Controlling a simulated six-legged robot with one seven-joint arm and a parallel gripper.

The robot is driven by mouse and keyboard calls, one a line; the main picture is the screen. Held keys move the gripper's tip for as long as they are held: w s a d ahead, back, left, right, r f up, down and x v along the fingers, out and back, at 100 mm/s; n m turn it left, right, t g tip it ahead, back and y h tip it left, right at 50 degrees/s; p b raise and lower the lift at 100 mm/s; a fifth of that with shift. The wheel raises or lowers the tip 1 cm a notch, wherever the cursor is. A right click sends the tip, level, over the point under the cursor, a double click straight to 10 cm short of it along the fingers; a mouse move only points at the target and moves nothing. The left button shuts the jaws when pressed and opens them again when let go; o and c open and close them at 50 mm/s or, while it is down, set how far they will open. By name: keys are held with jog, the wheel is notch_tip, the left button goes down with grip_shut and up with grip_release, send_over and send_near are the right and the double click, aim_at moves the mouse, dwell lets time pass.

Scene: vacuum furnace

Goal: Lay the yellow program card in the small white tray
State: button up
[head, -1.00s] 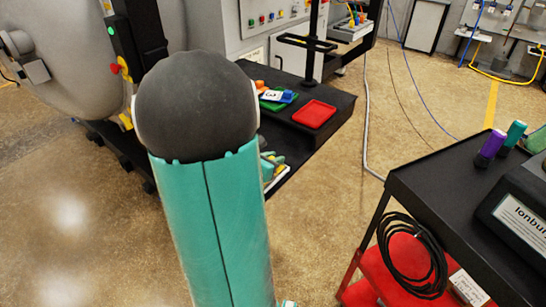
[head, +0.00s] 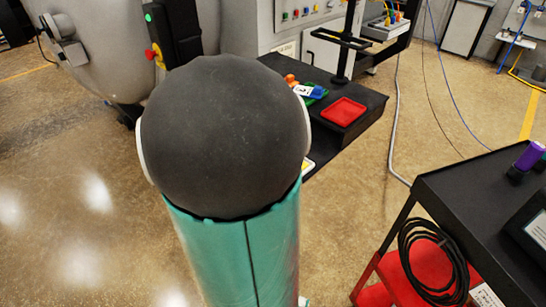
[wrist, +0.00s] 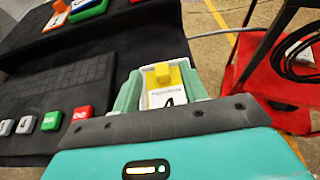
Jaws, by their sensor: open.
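The yellow program card (wrist: 164,79), with a raised yellow knob and a white label marked 4, lies between the fingers of my gripper (wrist: 160,88) in the wrist view. My gripper is open, with one pale green finger on each side of the card. White edges of the small white tray (wrist: 183,66) show around the card, which appears to lie in it. Whether the fingers touch the card is unclear. In the head view my arm hides the gripper, and only a bit of white and yellow (head: 308,168) shows beside it.
A black-topped red cart (head: 450,190) with a coiled cable stands at right.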

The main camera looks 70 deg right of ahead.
jog(key=v, duration=0.5)
jog(key=shift+w, duration=0.1)
jog(key=w+a+r+m+t+y, duration=0.2)
jog(key=w+a+m+t+y, duration=0.1)
jog(key=a, duration=0.9)
jog(key=w+a+r+m+t+y, duration=0.2)
jog(key=w+a+m+t+y, duration=0.2)
jog(key=a, duration=0.9)
jog(key=w+a+r+m+t+y, duration=0.3)
jog(key=w+a+m+y, duration=0.2)
jog(key=a, duration=0.8)
jog(key=shift+w+a+m+t, duration=0.15)
jog(key=shift+w+m+t, duration=0.25)
jog(key=shift+w+m, duration=0.3)
